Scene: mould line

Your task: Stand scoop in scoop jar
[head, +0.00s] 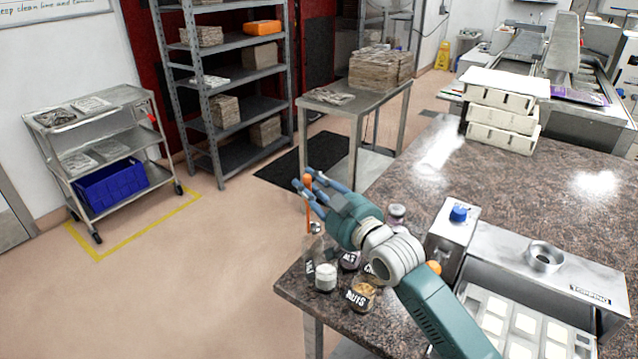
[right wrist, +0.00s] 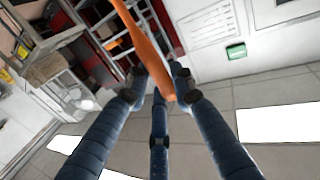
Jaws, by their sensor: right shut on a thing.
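My right gripper (head: 310,188) is shut on an orange scoop (head: 307,205), which it holds roughly upright above the near-left corner of the counter. The right wrist view shows the orange scoop (right wrist: 147,48) between the blue fingers. The scoop's lower end appears above or in front of clear glass; I cannot tell whether it is inside a jar. Below are a jar with white contents (head: 325,276) and a jar labelled NUTS (head: 362,295). Another dark jar (head: 350,261) is partly hidden by my wrist. I cannot tell which is the scoop jar. My left gripper is not in view.
The speckled stone counter (head: 405,182) has free room behind my arm. A metal machine (head: 540,270) with a blue knob and white moulds stands at right. Stacked cream trays (head: 502,112) stand at the back. A steel table (head: 362,105) stands beyond the counter.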

